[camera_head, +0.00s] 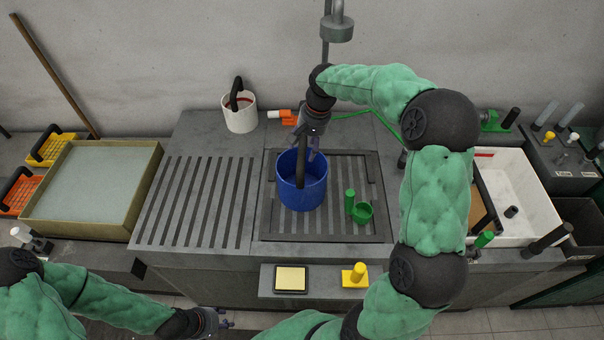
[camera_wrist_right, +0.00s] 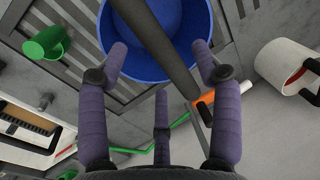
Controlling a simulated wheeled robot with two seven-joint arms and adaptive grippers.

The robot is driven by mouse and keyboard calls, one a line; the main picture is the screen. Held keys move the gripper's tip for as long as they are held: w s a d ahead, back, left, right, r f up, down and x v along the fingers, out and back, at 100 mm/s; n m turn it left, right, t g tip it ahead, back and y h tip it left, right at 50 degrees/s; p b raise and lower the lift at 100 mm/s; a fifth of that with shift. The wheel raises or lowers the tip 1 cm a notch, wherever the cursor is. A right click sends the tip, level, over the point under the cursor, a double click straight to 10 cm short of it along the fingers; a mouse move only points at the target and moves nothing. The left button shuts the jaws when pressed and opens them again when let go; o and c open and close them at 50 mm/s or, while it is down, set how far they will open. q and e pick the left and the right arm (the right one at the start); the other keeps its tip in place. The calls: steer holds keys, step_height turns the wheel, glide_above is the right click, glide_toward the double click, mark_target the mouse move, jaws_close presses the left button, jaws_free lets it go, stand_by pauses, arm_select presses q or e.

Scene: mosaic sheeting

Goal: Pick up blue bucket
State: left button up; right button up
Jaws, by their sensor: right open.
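The blue bucket (camera_head: 303,190) stands upright on the slotted drain area in the middle of the counter, with a dark handle arching over it. My right gripper (camera_head: 308,150) is above the bucket's back rim, pointing down and open. In the right wrist view the bucket (camera_wrist_right: 165,62) is ahead of the fingers, and its dark handle (camera_wrist_right: 155,40) runs between the open fingers (camera_wrist_right: 160,62). I cannot tell whether any finger touches the handle. My left gripper (camera_head: 214,322) is low at the bottom left, far from the bucket; its fingers are too small to judge.
A green cup (camera_head: 362,212) sits right of the bucket. A white bucket (camera_head: 239,114) stands behind left, with an orange-handled tool (camera_head: 285,117) near it. A white sink (camera_head: 515,195) is at right, a framed tray (camera_head: 92,185) at left. The ribbed counter left of the bucket is clear.

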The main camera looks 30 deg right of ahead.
mark_target(305, 153)
steer(key=shift+w+a+f+b, duration=0.15)
steer(key=shift+f+b, duration=0.05)
steer(key=shift+f, duration=1.05)
steer(key=shift+w+a+f+b, duration=0.1)
steer(key=shift+f+b, duration=0.05)
steer(key=shift+f, duration=1.05)
steer(key=shift+f, duration=0.25)
jaws_close()
